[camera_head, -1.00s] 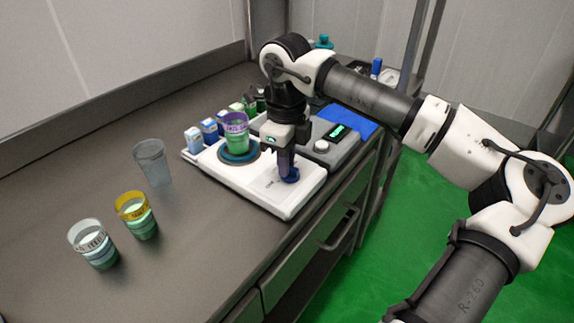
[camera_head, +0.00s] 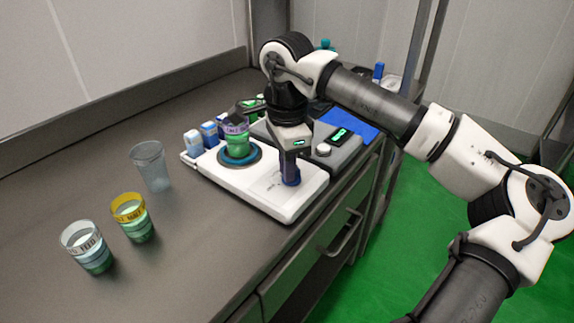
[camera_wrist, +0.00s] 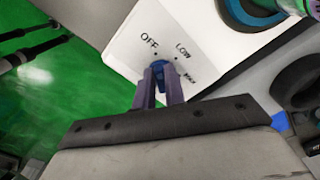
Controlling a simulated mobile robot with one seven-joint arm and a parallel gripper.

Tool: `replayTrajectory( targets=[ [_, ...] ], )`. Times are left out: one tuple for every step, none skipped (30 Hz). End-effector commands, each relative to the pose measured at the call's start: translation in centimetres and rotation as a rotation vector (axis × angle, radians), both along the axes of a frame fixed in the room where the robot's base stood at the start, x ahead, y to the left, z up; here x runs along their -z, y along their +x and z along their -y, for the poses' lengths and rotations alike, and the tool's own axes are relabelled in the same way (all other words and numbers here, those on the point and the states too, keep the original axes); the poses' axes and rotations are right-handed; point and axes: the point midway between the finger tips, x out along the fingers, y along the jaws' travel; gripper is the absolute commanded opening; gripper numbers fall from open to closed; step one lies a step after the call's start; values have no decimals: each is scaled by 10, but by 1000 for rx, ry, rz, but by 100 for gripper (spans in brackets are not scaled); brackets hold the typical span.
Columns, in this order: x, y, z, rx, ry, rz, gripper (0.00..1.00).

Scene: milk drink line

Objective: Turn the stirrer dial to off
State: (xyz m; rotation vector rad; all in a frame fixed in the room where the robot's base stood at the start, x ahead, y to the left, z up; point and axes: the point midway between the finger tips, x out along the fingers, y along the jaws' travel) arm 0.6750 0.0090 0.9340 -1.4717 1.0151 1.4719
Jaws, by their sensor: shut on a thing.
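The white stirrer (camera_head: 252,192) stands on the counter near its front edge. Its blue dial (camera_wrist: 159,72) is between the purple fingertips of my gripper (camera_wrist: 159,85) in the wrist view, and my gripper is shut on it. OFF and LOW are printed above the dial, with a further label to the right that I cannot read clearly. The dial's pointer is mostly hidden by the fingers. In the head view my gripper (camera_head: 290,172) points down over the right part of the stirrer. A cup of green drink with a purple band (camera_head: 237,138) stands on the stirrer's round plate (camera_head: 226,160).
A clear empty cup (camera_head: 151,166), a yellow-rimmed cup (camera_head: 132,217) and a white-rimmed cup (camera_head: 86,246) stand on the counter at left. Small blue and white cartons (camera_head: 193,143) stand behind the stirrer. A grey device with a green display (camera_head: 339,135) is at its right.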

Motion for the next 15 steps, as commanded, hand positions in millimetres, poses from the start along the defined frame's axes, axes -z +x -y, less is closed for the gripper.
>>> replayTrajectory(
  targets=[
    [-1, 0, -1, -18, 3, 3, 0],
    [-1, 0, -1, -27, 3, 3, 0],
    [-1, 0, -1, -38, 3, 3, 0],
    [-1, 0, -1, -46, 3, 3, 0],
    [-1, 0, -1, -51, 3, 3, 0],
    [-1, 0, -1, -57, 3, 2, 0],
    [-1, 0, -1, -61, 3, 2, 0],
    [-1, 0, -1, -65, 3, 2, 0],
    [-1, 0, -1, -69, 3, 2, 0],
    [-1, 0, -1, -71, 3, 2, 0],
    [-1, 0, -1, -72, 3, 2, 0],
    [-1, 0, -1, -73, 3, 2, 0],
    [-1, 0, -1, -74, 3, 2, 0],
    [-1, 0, -1, -74, 3, 2, 0],
    [-1, 0, -1, -74, 3, 2, 0]
  ],
)
